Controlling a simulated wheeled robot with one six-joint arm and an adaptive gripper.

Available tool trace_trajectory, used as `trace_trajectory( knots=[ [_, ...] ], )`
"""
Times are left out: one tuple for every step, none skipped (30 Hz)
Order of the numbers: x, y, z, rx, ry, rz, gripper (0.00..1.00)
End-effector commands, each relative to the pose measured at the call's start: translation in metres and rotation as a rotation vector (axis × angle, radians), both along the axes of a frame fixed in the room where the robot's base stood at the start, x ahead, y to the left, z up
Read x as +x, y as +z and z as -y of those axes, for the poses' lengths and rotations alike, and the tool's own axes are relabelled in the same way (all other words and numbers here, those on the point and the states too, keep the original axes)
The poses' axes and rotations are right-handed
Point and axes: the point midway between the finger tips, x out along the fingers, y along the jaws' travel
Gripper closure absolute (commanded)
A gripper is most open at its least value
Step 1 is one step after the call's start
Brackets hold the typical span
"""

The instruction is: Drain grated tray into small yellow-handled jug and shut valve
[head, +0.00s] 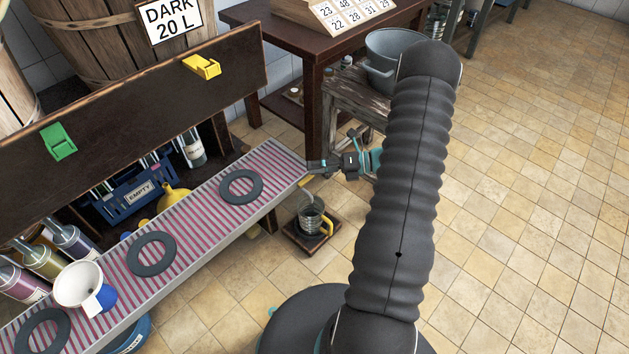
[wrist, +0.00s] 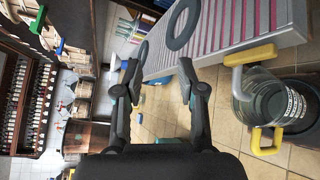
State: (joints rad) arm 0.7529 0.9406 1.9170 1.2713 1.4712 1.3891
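The grated tray (head: 215,195) has red and pale stripes and runs from lower left to centre in the head view. A yellow valve lever (wrist: 250,55) with a grey spout is at its end. The small clear jug (head: 311,212) with a yellow handle (wrist: 265,141) stands upright under that end; the jug (wrist: 272,100) shows marks on its wall in the wrist view. I cannot tell its liquid level or the valve's state. My gripper (head: 318,167) is by the tray's end; in the wrist view it (wrist: 158,77) is open and empty, apart from lever and jug.
Dark rings (head: 241,187) and a white funnel (head: 78,284) lie on the tray. The jug stands on a low wooden stand (head: 301,238). A stool with a grey metal pot (head: 384,75) is behind my arm. Tiled floor at right is clear.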

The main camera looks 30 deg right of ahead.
Motion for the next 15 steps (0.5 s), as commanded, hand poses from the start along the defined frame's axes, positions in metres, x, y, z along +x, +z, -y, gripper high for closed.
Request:
trace_trajectory(
  knots=[
    [-0.001,-0.023,0.012,0.069,-0.064,-0.049,0.6],
    [-0.001,-0.033,0.019,0.106,-0.099,-0.074,0.6],
    [-0.001,-0.046,0.027,0.155,-0.144,-0.106,0.6],
    [-0.001,-0.055,0.033,0.192,-0.176,-0.128,0.6],
    [-0.002,-0.063,0.038,0.224,-0.205,-0.148,0.6],
    [-0.003,-0.074,0.045,0.265,-0.24,-0.172,0.6],
    [-0.003,-0.081,0.049,0.291,-0.266,-0.186,0.6],
    [-0.004,-0.087,0.053,0.317,-0.285,-0.201,0.6],
    [-0.005,-0.094,0.057,0.344,-0.309,-0.215,0.6],
    [-0.006,-0.099,0.06,0.363,-0.324,-0.225,0.6],
    [-0.007,-0.103,0.062,0.377,-0.336,-0.232,0.6],
    [-0.007,-0.107,0.065,0.394,-0.35,-0.241,0.6],
    [-0.008,-0.109,0.066,0.403,-0.358,-0.246,0.6],
    [-0.008,-0.11,0.067,0.411,-0.363,-0.249,0.6],
    [-0.008,-0.112,0.067,0.417,-0.368,-0.253,0.6]
  ],
)
